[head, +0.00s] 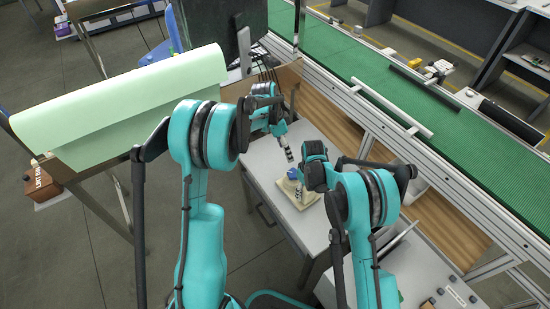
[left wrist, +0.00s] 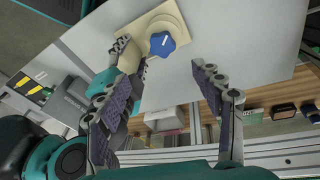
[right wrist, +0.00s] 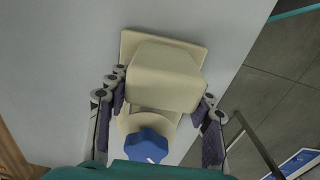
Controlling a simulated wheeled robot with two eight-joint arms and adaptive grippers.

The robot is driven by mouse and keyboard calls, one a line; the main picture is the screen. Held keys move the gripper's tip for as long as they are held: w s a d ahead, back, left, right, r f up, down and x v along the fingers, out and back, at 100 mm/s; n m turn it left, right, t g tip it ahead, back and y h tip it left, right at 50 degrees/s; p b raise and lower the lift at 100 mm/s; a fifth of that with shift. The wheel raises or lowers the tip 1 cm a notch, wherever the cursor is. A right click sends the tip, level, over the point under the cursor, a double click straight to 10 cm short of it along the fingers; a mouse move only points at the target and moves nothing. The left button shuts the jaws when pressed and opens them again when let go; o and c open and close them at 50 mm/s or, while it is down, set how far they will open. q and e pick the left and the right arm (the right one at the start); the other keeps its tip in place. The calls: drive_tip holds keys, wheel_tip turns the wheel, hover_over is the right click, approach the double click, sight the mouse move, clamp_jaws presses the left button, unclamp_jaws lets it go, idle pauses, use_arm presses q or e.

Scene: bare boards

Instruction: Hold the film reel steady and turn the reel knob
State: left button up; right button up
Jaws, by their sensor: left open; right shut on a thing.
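The film reel is a cream base plate (right wrist: 135,45) on the grey table, bearing a raised block (right wrist: 165,75), a round disc and the blue lobed reel knob (right wrist: 148,146). My right gripper (right wrist: 162,90) is shut around the block, one finger on each side. In the left wrist view the knob (left wrist: 162,44) faces the camera with a white mark on it. My left gripper (left wrist: 168,68) is open and empty, its fingers spread apart from the knob. In the head view my left gripper (head: 289,153) hangs above the table beyond the reel, and the right arm partly hides the reel (head: 310,195).
The grey table top (head: 262,172) is otherwise clear around the reel. A green conveyor (head: 400,95) runs along the right behind a metal rail. A pale green roll (head: 120,95) and a dark monitor (head: 225,30) stand to the left and back.

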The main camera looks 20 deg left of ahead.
sight(294, 173)
use_arm(q)
drive_tip(key=w+d+r+n+y, duration=0.1)
drive_tip(key=d+r+n+y, duration=0.3)
drive_tip(key=n, duration=1.1)
drive_tip(key=shift+g+h, duration=0.3)
drive_tip(key=shift+h, duration=0.1)
wheel_tip(294, 173, down, 17)
drive_tip(key=shift+a+r, duration=0.1)
drive_tip(key=shift+a, duration=0.05)
drive_tip(key=s+a+r+m+t+y, duration=0.1)
drive_tip(key=s+a+r+t, duration=0.15)
drive_tip(key=r, duration=0.55)
drive_tip(key=s+a+r+t, duration=0.1)
drive_tip(key=a+r, duration=0.2)
drive_tip(key=r, duration=0.6)
drive_tip(key=s+d+r+m+t, duration=0.1)
drive_tip(key=s+d+r, duration=0.1)
drive_tip(key=s+r, duration=0.3)
drive_tip(key=s+d+r+m+t, duration=0.1)
drive_tip(key=s+d+r, duration=0.1)
drive_tip(key=s+r, duration=0.3)
drive_tip(key=s, duration=0.3)
drive_tip(key=shift+s+d+m, duration=0.2)
drive_tip(key=shift+d+m, duration=0.1)
drive_tip(key=shift+m, duration=0.1)
